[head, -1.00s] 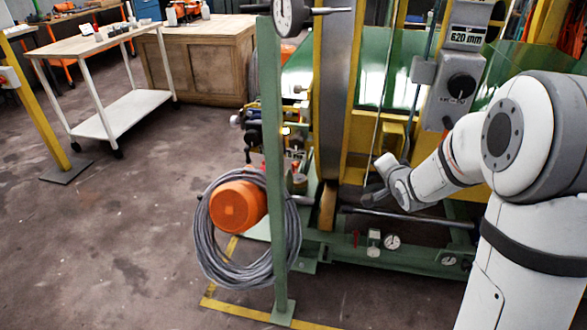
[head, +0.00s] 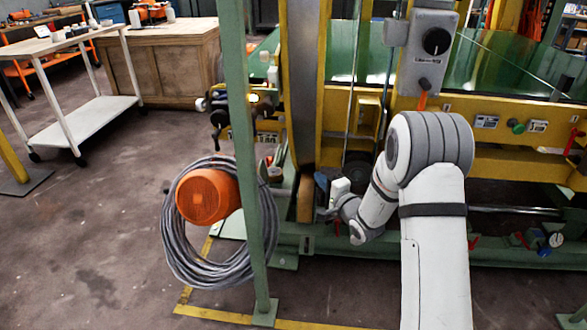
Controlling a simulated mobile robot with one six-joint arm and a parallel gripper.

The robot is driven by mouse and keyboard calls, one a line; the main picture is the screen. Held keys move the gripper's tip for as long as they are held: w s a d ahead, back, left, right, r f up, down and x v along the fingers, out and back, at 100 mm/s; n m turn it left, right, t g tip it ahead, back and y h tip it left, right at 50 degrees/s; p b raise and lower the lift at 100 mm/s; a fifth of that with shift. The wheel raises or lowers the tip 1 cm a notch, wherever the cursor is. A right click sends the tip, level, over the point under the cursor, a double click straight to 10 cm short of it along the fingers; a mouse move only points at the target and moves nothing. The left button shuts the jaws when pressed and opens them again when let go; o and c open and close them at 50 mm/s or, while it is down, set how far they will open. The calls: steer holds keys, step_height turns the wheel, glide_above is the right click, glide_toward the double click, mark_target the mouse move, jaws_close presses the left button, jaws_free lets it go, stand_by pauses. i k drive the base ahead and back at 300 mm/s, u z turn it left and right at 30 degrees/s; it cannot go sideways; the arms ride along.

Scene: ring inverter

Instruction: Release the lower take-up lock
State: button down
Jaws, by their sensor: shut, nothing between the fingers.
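My gripper (head: 324,212) is small and dark at the end of my white arm, low in front of the green and yellow machine. It is shut and empty, just right of a wooden block (head: 305,198) at the foot of the grey ring. A small blue piece (head: 320,181) shows just above it. I cannot tell for sure which part is the lower take-up lock. Small red levers show on the lower frame at the right (head: 523,240). My arm hides part of the lower green beam (head: 335,246) and the machine's middle.
A green post (head: 248,150) stands in front, with a coiled grey cable (head: 185,258) and an orange drum (head: 207,196) beside it. A grey control box with a black knob (head: 436,41) is above my arm. A white cart (head: 95,118) stands left; floor between is clear.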

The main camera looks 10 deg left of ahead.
mark_target(215, 135)
steer(key=k, duration=0.65)
steer(key=i, duration=1.25)
steer(key=u, duration=0.65)
